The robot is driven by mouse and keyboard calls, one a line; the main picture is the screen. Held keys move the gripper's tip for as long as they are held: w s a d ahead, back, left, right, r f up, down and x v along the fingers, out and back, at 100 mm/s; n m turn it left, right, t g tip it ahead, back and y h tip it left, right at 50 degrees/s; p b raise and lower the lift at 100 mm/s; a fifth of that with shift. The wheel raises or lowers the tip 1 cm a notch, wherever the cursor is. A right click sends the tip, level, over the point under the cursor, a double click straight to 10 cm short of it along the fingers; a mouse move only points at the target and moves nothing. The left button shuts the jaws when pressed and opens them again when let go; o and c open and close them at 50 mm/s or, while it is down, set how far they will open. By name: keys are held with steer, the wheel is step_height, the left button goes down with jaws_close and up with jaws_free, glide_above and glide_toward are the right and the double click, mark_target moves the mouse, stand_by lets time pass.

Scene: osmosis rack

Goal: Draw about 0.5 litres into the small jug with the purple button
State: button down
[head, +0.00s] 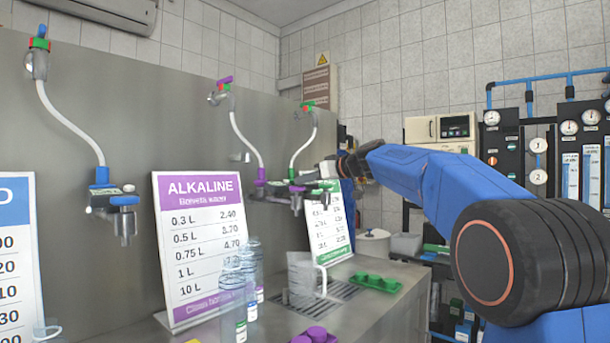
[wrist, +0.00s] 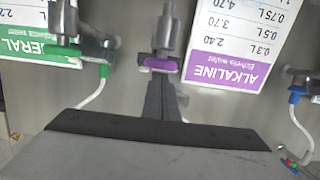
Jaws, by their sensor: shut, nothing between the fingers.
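The small clear jug (head: 301,280) stands upright on the drain grate (head: 345,291), under the tap with purple parts (head: 262,182). I cannot tell whether there is water in it. In the wrist view, which is upside down, the purple button (wrist: 161,65) sits on a metal tap body (wrist: 167,32). My gripper (head: 329,170) is shut and empty at the taps. In the wrist view its dark closed fingers (wrist: 162,90) point at the purple button, very near it. I cannot tell whether they touch it.
A purple ALKALINE price sign (head: 198,240) leans on the steel wall, with clear bottles (head: 250,280) beside it. A green-labelled sign (head: 328,220) is behind the taps. A green tray (head: 376,283) and purple caps (head: 314,335) lie on the counter. A blue-handled tap (head: 112,200) hangs left.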

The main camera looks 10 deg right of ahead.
stand_by(0.3)
steer(key=shift+f, duration=1.25)
stand_by(6.5)
